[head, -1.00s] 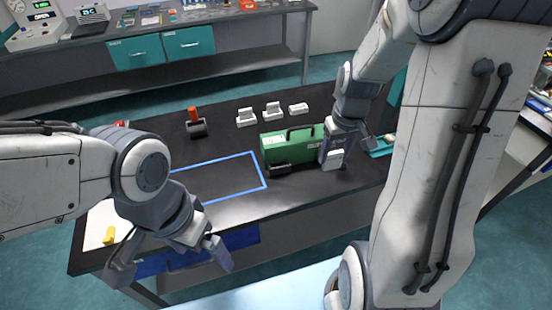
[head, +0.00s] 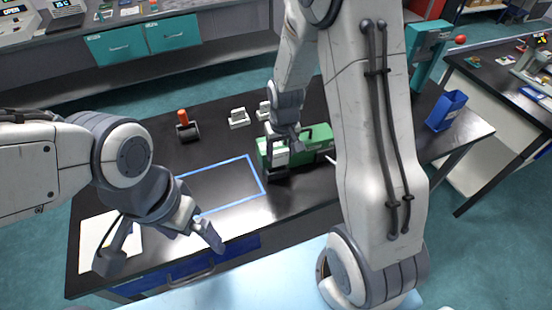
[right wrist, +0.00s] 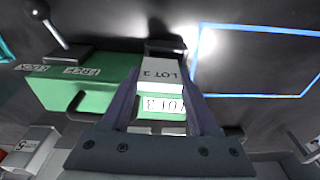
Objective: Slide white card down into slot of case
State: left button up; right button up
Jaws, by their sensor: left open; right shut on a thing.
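The green case (head: 318,137) stands on the black table; its green body also shows in the right wrist view (right wrist: 65,88). My right gripper (head: 283,147) is shut on the white card (head: 276,158) at the case's left end. My left gripper (head: 160,245) is open and empty over the table's front left.
A blue outlined area (head: 220,184) on the table left of the case is bare. A red-handled black stand (head: 187,127) and small white blocks (head: 238,117) are behind. A blue bin (head: 446,110) stands at the right. A white sheet (head: 95,240) lies front left.

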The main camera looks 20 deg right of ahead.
aim_at(277, 165)
jog(key=shift+w+a+f, duration=0.15)
jog(key=shift+a+f, duration=0.3)
notch_tip(277, 165, down, 3)
jog(key=shift+f+p, duration=0.1)
jog(key=shift+p, duration=0.45)
grip_shut()
jog(key=shift+f, duration=0.25)
jog(key=shift+f, duration=0.2)
jog(key=o, duration=1.3)
grip_release()
jog(key=shift+o, duration=0.2)
jog(key=shift+r, duration=0.1)
